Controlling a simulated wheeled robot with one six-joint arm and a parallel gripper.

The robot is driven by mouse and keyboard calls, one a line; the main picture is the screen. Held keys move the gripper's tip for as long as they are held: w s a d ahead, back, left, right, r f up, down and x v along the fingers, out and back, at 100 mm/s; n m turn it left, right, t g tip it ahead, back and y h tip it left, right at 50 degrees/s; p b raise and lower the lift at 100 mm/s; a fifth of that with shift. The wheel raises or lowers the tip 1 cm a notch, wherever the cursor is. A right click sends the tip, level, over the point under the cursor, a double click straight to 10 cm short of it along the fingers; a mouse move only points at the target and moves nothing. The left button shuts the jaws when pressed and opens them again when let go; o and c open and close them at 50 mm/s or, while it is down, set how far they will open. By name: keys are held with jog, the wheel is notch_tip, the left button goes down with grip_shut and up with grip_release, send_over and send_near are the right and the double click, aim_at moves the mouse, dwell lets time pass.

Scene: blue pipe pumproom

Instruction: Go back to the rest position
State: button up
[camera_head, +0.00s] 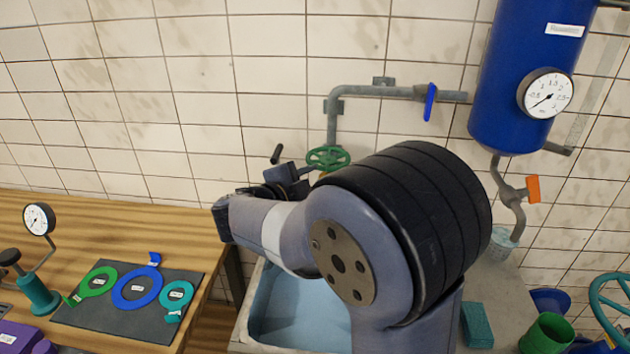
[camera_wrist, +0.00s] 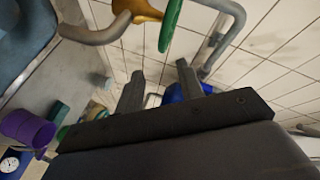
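My gripper (camera_wrist: 160,84) shows in the wrist view with its two dark fingers apart and nothing between them. In the head view my arm folds across the middle of the picture, in front of the tap and over the sink. The gripper's dark parts (camera_head: 286,180) show there only partly behind the arm, close below and left of the green handwheel (camera_head: 328,158). The handwheel also shows edge-on in the wrist view (camera_wrist: 170,25), beyond the fingers and apart from them. I cannot tell its exact distance from the gripper.
The sink (camera_head: 300,318) lies under my arm. A wooden table (camera_head: 150,222) at left holds a dark mat with coloured rings and a gauge. A blue tank (camera_head: 520,75) hangs at right, above a green cup (camera_head: 547,335). A blue-handled valve (camera_head: 430,102) sits on the wall pipe.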

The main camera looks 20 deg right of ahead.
aim_at(335, 168)
jog(key=x, duration=0.3)
jog(key=p+x, duration=0.1)
jog(key=x, duration=0.3)
jog(key=p+x, duration=0.1)
jog(key=x, duration=0.2)
jog(key=shift+w+d+r, duration=0.2)
jog(key=shift+w+r, duration=0.05)
jog(key=shift+w+d+f, duration=0.15)
jog(key=shift+w+d, duration=0.05)
jog(key=shift+s+t, duration=0.1)
jog(key=shift+t, duration=0.2)
jog(key=shift+a+p, duration=0.1)
jog(key=shift+p, duration=0.2)
